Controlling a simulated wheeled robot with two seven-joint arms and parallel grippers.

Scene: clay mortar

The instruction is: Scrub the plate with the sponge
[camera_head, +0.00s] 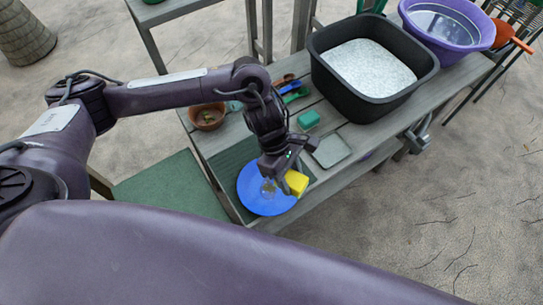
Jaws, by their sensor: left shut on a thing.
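A round blue plate (261,201) lies at the front left end of the grey wooden bench, with a brownish smudge (268,187) near its middle. My left gripper (291,175) hangs over the plate's right side, pointing down. It is shut on a yellow sponge (297,183). The sponge is at the plate's right edge; I cannot tell whether it touches the plate. The gripper hides part of the plate's far edge. My right gripper is not in view.
Behind the plate are a square grey dish (331,151), a green block (308,120), a brown bowl (207,117) and several small tools (292,88). A black tub (345,98) with white grains and a purple basin (447,25) stand farther right. A green mat (167,190) lies left.

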